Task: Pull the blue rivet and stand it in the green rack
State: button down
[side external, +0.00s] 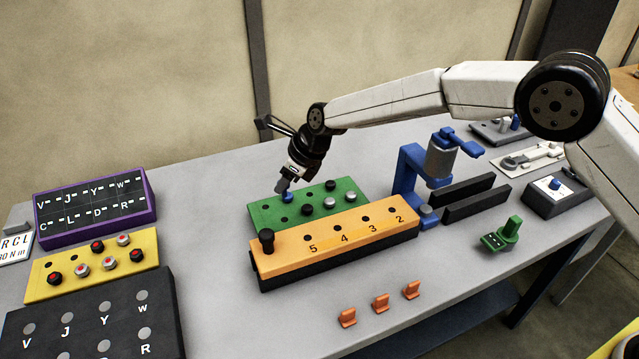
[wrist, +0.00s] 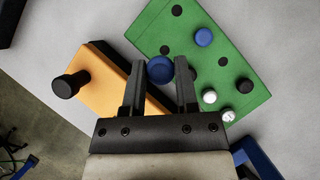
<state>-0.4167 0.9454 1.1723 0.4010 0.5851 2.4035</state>
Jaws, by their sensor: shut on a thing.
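My gripper (side external: 284,186) points down over the left part of the green rack (side external: 268,213). It is shut on a blue rivet (side external: 287,198). In the wrist view the blue rivet (wrist: 160,70) sits between the two fingertips, near the rack's edge beside the orange block. I cannot tell whether its lower end is in a hole or above the rack. A second blue rivet (wrist: 204,37) stands in the rack, apart from my gripper. The rack also holds a black rivet (wrist: 245,85) and white ones (wrist: 209,96), and has several open holes.
The orange block (side external: 347,243), numbered 5 to 2, stands in front of the rack with a black knob (side external: 267,240) at its left end. A blue stand (side external: 407,172) is at the right. Yellow (side external: 50,287) and purple (side external: 150,195) panels lie left. Small orange clips (side external: 381,302) lie in front.

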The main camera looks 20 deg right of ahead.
jog(key=shift+w+a+f, duration=0.2)
jog(key=shift+w+a, duration=0.05)
jog(key=shift+f, duration=0.15)
send_over(280, 219)
jog(key=d, duration=0.1)
jog(key=shift+s+d+f, duration=0.1)
jog(key=shift+s+f, duration=0.15)
jog(key=shift+f, duration=1.3)
jog(key=shift+s+f, duration=0.2)
jog(key=shift+f, duration=1.3)
jog(key=shift+f, duration=0.2)
jog(key=shift+f, duration=0.35)
jog(key=shift+f, duration=0.35)
jog(key=shift+f, duration=0.35)
jog(key=shift+f, duration=0.1)
